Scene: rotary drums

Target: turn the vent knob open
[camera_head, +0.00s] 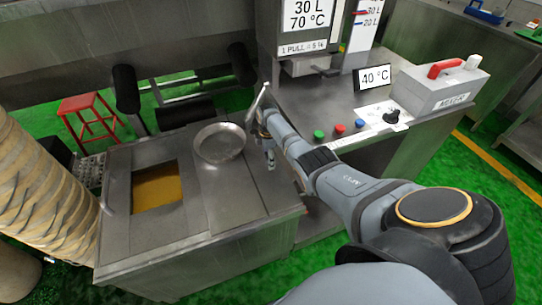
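A black knob (391,117) sits on a white label plate on the steel console. The plate's print is too small to read, so I cannot tell whether this is the vent knob or how it is set. My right arm comes in from the lower right. Its gripper (269,162) hangs over the right part of the steel cabinet top, beside the round pan and well left of the knob. The gripper is small and partly hidden by the arm, so its opening is unclear. My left gripper is not in view.
Green, red and blue buttons (340,130) line the console's front, left of the knob. A display (374,77) reads 40 °C. A grey box marked MIXER (440,90) with a red handle stands to the right. A round pan (220,142) lies on the steel cabinet (235,195).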

